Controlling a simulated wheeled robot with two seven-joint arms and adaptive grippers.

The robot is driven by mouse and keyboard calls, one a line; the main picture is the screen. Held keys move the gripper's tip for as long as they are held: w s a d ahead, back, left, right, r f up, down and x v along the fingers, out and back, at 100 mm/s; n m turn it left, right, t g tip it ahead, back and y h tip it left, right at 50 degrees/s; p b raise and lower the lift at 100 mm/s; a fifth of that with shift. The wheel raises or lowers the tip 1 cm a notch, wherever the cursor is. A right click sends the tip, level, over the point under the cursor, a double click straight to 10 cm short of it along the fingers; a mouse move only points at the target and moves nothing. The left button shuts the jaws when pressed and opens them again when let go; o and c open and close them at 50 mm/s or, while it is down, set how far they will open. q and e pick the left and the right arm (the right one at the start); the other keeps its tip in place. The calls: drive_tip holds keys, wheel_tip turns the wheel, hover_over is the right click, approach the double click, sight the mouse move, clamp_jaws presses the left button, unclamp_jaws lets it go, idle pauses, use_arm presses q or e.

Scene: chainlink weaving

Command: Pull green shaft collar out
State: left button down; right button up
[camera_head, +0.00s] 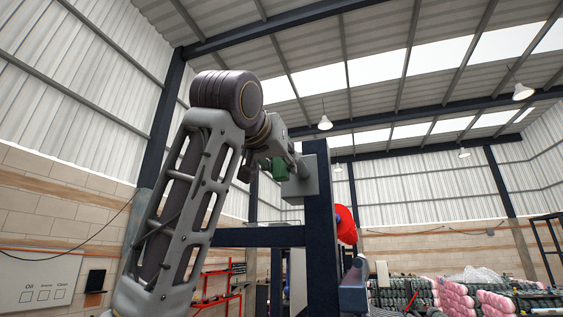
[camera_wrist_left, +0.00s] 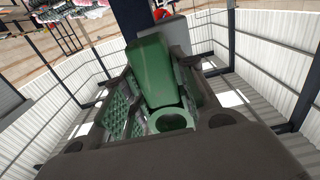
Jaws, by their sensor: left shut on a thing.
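The green shaft collar (camera_head: 279,163) shows in the head view beside a grey box on a dark blue post. In the left wrist view, the green collar (camera_wrist_left: 153,72) is a long block with a round ring at its near end. My left gripper (camera_head: 277,150) is raised high at the post, with its arm coming in from the left. It is shut on the collar, which lies between its ridged finger pads in the wrist view. Whether the collar still touches the shaft or box is not clear. My right gripper is not in view.
The grey box (camera_head: 301,182) is fixed to the upright dark post (camera_head: 319,235), close to the gripper. A red round part (camera_head: 346,225) juts from the post's right side. A dark crossbeam (camera_head: 258,237) runs left below the gripper. Pink and dark bundles (camera_head: 458,296) are stacked farther back.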

use_arm(q)
drive_tip(key=shift+s+a, duration=0.15)
drive_tip(key=shift+s, duration=0.25)
drive_tip(key=shift+s+a+b, duration=0.2)
drive_tip(key=shift+s+b, duration=0.25)
drive_tip(key=shift+s, duration=0.2)
idle(0.8)
drive_tip(key=shift+s+a, duration=0.2)
drive_tip(key=shift+s, duration=0.35)
idle(0.6)
drive_tip(key=shift+s+a+b, duration=0.2)
drive_tip(key=shift+s+b, duration=0.3)
drive_tip(key=shift+s, duration=0.2)
drive_tip(key=shift+r, duration=0.15)
idle(0.3)
wheel_tip(320, 180, up, 8)
drive_tip(key=p, duration=0.3)
idle(1.6)
idle(0.6)
